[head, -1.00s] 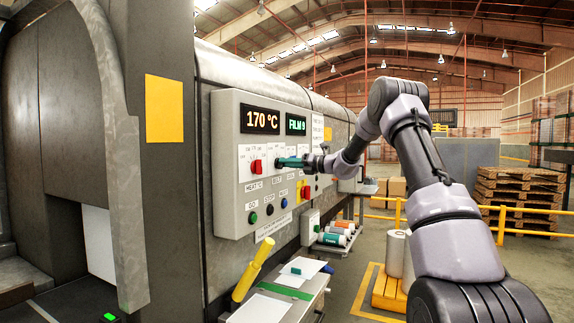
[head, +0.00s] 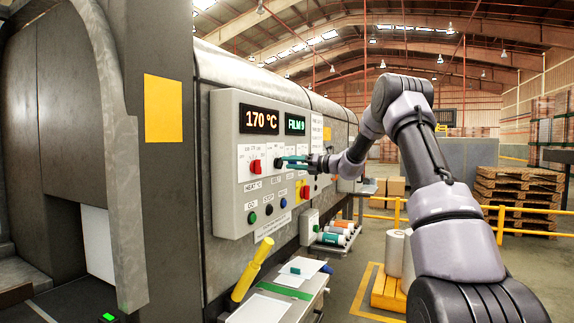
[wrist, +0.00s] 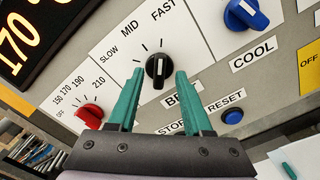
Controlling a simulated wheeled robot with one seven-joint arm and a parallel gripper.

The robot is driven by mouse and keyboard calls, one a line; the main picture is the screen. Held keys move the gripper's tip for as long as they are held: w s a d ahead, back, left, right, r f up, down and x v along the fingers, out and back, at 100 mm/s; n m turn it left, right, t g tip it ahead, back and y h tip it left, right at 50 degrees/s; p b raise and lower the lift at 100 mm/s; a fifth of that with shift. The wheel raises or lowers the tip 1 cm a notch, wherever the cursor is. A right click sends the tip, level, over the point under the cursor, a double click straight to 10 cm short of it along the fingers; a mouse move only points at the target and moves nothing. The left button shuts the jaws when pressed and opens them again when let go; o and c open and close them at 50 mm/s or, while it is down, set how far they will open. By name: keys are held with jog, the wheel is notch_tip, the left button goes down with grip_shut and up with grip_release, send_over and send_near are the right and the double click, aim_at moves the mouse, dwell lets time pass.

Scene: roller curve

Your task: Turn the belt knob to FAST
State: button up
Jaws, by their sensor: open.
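The black belt knob (wrist: 158,68) is on the white panel plate under the SLOW, MID and FAST labels. Its white line stands about vertical in the wrist view, in line with the FAST tick. My gripper (wrist: 159,72) is open, its teal fingers on either side of the knob with a gap to each. In the head view my gripper (head: 287,161) is just right of the knob (head: 278,163), in front of the panel. The word below the knob is partly covered by a finger.
The red heat knob (wrist: 89,116) is left of the belt knob, and the blue cool knob (wrist: 245,14) is right. The blue reset button (wrist: 232,117) is below.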

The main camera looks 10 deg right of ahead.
jog(key=v, duration=0.9)
